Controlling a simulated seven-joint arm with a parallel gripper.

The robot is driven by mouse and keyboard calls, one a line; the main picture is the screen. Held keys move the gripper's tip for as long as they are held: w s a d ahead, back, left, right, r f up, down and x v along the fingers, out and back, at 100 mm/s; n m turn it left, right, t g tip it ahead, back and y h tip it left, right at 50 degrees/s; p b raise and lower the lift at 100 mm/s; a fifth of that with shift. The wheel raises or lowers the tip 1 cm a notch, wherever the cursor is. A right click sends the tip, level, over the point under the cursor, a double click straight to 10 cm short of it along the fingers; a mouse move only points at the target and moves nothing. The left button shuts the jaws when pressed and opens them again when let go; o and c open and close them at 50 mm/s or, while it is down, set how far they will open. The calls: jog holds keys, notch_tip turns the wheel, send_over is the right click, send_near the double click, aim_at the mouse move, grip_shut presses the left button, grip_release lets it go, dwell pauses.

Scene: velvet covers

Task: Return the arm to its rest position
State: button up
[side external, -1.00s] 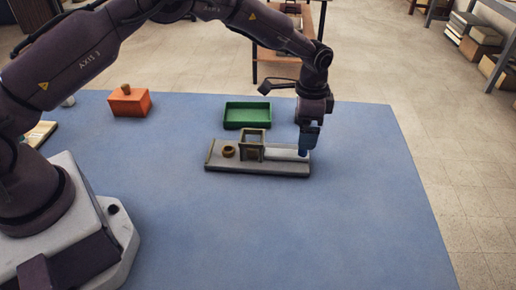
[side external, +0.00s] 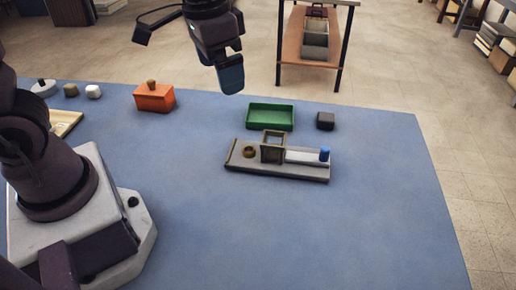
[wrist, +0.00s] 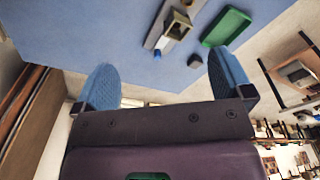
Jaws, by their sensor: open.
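My gripper (side external: 231,82) is raised high above the far side of the table, at the top of the side external view. In the wrist view my gripper (wrist: 165,88) shows two blue fingers spread wide, with nothing between them. A grey fixture board (side external: 245,169) lies on the blue table, well below and apart from my gripper. It bears an upright frame (side external: 272,154), a round brown ring (side external: 249,152) and a blue peg (side external: 324,154) at its right end.
A green tray (side external: 270,117) stands behind the board, with a dark block (side external: 325,121) to its right. An orange box (side external: 154,98) with a knob stands at the back left. A cream tray (side external: 66,123) and small pieces lie far left. The front right of the table is clear.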

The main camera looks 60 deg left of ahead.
jog(key=s+a+r+t, duration=0.1)
jog(key=s+r+t, duration=0.1)
jog(key=s, duration=0.3)
jog(key=s+a+r+n+t, duration=0.1)
jog(key=s+r+t, duration=0.1)
jog(key=s+r, duration=0.2)
jog(key=shift+s+a+n, duration=0.3)
jog(key=shift+s+a, duration=0.05)
jog(key=shift+s, duration=0.65)
